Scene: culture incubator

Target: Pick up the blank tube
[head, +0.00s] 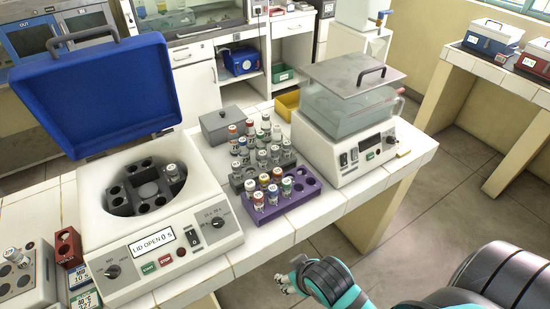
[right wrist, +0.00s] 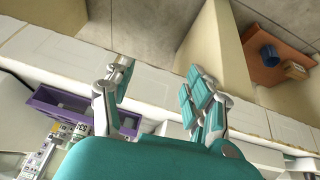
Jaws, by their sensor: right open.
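Several capped tubes stand in a purple rack (head: 313,186) and in the grey rack (head: 236,183) behind it. The labels are too small to tell which tube is the blank one. My right gripper (head: 284,284) is low, in front of the bench edge and apart from the tubes. In the right wrist view my right gripper (right wrist: 158,80) is open and empty, with the purple rack (right wrist: 127,123) to its left. My left gripper is not in view.
The centrifuge's blue lid (head: 95,95) stands raised. A water bath (head: 345,150) with a lid on top stands right of the racks. A grey box (head: 222,125) and a yellow tray (head: 287,104) are behind the racks. The bench front right of the centrifuge is clear.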

